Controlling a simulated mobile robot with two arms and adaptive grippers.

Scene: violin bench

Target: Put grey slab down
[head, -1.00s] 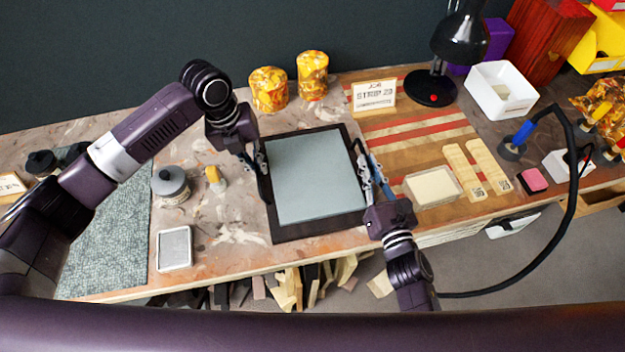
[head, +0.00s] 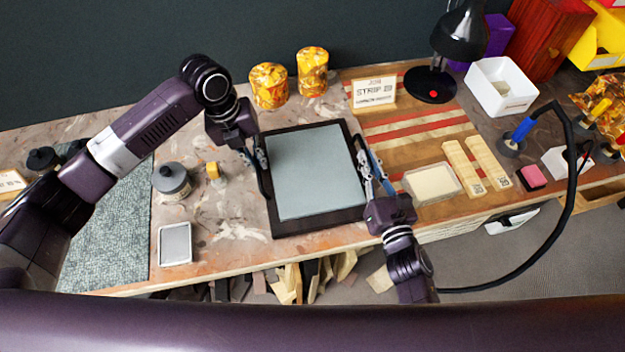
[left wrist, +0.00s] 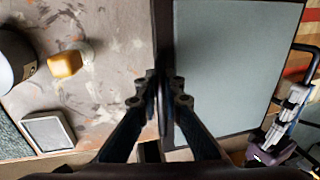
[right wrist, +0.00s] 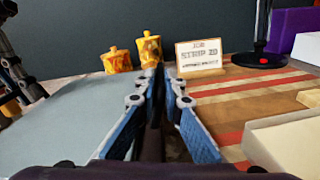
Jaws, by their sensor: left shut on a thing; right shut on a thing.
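The grey slab (head: 312,172) lies flat within a dark border, the black base (head: 290,228), in the middle of the bench. It fills much of the left wrist view (left wrist: 230,60) and the left of the right wrist view (right wrist: 75,120). My left gripper (head: 262,172) is shut on the left edge of this piece. My right gripper (head: 364,172) is shut on its right edge. In both wrist views the fingers close on a thin dark edge. I cannot tell whether the underside touches the bench.
A grey jar (head: 173,180), a yellow-topped tool (head: 213,172) and a small grey tray (head: 175,243) stand to the left. A striped board (head: 420,125) and a cream block (head: 432,183) lie to the right. Two amber jars (head: 312,72) and a sign (head: 373,93) stand behind.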

